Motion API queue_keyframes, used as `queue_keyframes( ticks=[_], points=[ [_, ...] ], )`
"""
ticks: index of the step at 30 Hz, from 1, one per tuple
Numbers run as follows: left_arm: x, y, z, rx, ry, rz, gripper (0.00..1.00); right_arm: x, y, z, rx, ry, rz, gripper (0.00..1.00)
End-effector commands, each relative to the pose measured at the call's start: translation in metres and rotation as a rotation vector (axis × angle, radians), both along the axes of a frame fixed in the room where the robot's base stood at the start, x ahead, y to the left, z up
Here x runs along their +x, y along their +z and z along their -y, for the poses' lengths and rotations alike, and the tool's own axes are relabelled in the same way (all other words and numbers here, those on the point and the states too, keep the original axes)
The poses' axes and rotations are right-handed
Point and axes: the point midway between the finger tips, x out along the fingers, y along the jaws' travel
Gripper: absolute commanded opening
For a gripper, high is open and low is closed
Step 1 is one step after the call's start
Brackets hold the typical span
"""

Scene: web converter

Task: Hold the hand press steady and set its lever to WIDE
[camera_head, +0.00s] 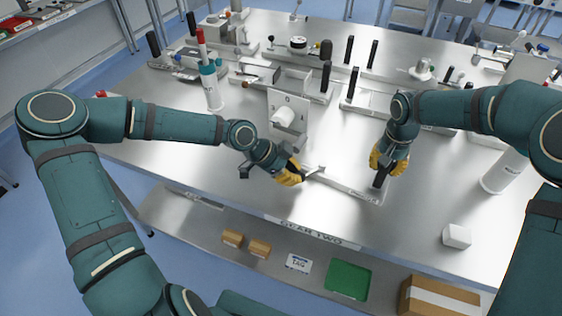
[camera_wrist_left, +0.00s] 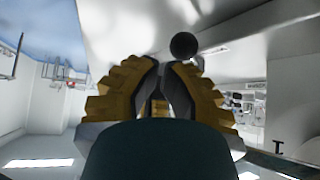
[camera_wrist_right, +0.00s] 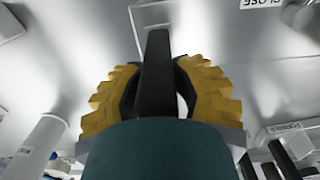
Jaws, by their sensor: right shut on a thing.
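The hand press (camera_head: 350,186) appears to be the low, long metal bar at the front middle of the table, with an upright black handle (camera_head: 380,179) at its right end. My right gripper (camera_head: 384,166) is shut around this handle, which also stands between its fingers in the right wrist view (camera_wrist_right: 155,75). A small pale lever (camera_head: 314,172) shows at the bar's left end. My left gripper (camera_head: 300,178) is just left of it, fingertips close together with nothing clearly between them. In the left wrist view a black ball knob (camera_wrist_left: 184,46) is just beyond the fingertips. The lever's setting is not readable.
A metal block with a white roll (camera_head: 288,116) stands behind my left gripper. Several fixtures with black handles fill the back. A lower shelf holds boxes and a green tray (camera_head: 348,279).

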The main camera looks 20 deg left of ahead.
Motion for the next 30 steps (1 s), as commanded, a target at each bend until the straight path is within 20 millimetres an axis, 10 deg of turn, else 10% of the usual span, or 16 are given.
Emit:
queue_keyframes(
  ticks=[13,30],
  points=[
    [-0.018,0.059,-0.042,-0.007,-0.010,0.010,0.00,-0.003,-0.005,-0.001,0.000,0.001,-0.010,0.00],
    [-0.021,0.066,-0.046,-0.009,-0.014,0.011,0.00,-0.004,-0.006,-0.003,0.002,0.003,-0.012,0.00]
  ],
)
